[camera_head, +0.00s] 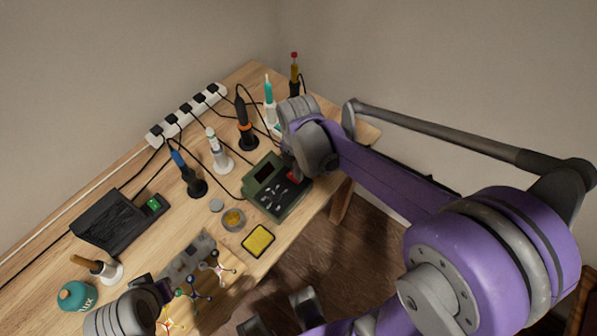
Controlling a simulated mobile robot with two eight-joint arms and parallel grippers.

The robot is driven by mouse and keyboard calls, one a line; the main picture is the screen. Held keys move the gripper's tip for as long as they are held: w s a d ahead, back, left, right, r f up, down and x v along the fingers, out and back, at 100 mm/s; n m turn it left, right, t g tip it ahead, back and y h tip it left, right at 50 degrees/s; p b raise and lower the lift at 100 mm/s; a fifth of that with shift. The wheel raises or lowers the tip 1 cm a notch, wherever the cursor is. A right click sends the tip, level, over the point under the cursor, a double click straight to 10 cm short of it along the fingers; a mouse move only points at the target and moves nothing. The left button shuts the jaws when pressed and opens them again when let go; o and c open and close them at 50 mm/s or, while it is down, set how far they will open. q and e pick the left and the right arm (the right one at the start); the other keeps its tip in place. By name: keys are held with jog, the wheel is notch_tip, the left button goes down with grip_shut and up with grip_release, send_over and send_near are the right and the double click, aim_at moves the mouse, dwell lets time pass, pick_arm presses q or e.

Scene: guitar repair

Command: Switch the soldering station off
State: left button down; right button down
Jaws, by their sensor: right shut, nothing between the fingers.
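The soldering station (264,201) is a green box with a dark display and several small controls on its top, near the table's right edge. A small red switch (294,176) shows at its right end. My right gripper (288,167) reaches down over that end from the right, shut and empty. Its wrist hides most of the fingers, so I cannot tell whether they touch the switch. My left gripper (152,290) is low at the left over the table's front; its fingers are not clear.
Several soldering irons in stands, including a blue one (187,175) and an orange-black one (244,125), stand behind the station. A yellow sponge (258,241) and a round tin (233,219) lie in front. A white power strip (187,115) with cables runs along the back.

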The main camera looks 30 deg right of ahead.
jog(key=shift+f, duration=0.1)
pick_arm(q)
jog(key=shift+f, duration=0.2)
pick_arm(e)
jog(key=shift+s+f, duration=0.1)
jog(key=shift+f, duration=0.1)
pick_arm(q)
jog(key=shift+s+r, duration=0.1)
pick_arm(e)
jog(key=shift+r, duration=0.1)
jog(key=shift+w+a+r, duration=0.15)
jog(key=shift+w, duration=0.25)
jog(key=shift+w+a+r, duration=0.1)
jog(key=shift+w+a, duration=0.05)
jog(key=shift+w, duration=0.25)
pick_arm(q)
jog(key=shift+r, duration=0.1)
